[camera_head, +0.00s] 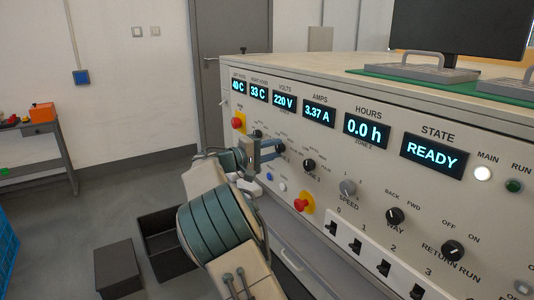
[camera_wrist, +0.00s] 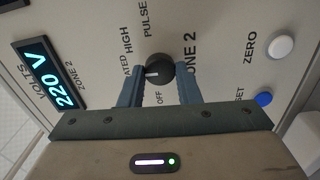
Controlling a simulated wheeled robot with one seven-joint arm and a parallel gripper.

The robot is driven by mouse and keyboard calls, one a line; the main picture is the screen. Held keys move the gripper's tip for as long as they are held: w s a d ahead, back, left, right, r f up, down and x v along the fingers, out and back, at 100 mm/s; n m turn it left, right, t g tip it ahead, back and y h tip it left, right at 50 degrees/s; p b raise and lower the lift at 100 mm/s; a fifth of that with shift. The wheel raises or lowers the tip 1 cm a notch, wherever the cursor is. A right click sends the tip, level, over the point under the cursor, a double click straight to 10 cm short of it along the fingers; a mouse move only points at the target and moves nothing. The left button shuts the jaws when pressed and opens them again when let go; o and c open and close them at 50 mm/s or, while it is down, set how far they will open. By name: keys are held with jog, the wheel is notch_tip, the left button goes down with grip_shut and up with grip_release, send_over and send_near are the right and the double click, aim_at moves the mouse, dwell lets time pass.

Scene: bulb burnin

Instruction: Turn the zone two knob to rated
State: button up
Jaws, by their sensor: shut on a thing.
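The black zone two knob (camera_wrist: 161,66) sits on the beige panel between my fingers in the wrist view. My gripper (camera_wrist: 160,80) is shut on it, with one blue-grey finger on each side. The knob's white mark points left in that view, towards the partly hidden RATED label (camera_wrist: 127,66). OFF is printed below the knob, HIGH and PULSE up and to its left. In the head view my gripper (camera_head: 270,148) reaches the panel from the left, and the knob (camera_head: 280,147) shows just past the fingertips.
The volts display (camera_head: 284,101) reads 220 V and the state display (camera_head: 433,155) reads READY. A zone three knob (camera_head: 309,165) is to the right. A red button (camera_head: 304,203) stands out below, and another (camera_head: 238,123) is at the far left. A blue button (camera_wrist: 263,98) is near my gripper.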

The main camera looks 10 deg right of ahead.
jog(key=shift+s+d+f, duration=0.1)
jog(key=shift+d, duration=0.25)
jog(key=o, duration=1)
jog(key=shift+d, duration=0.2)
jog(key=shift+a, duration=0.6)
jog(key=p+v, duration=0.2)
jog(key=v, duration=1.1)
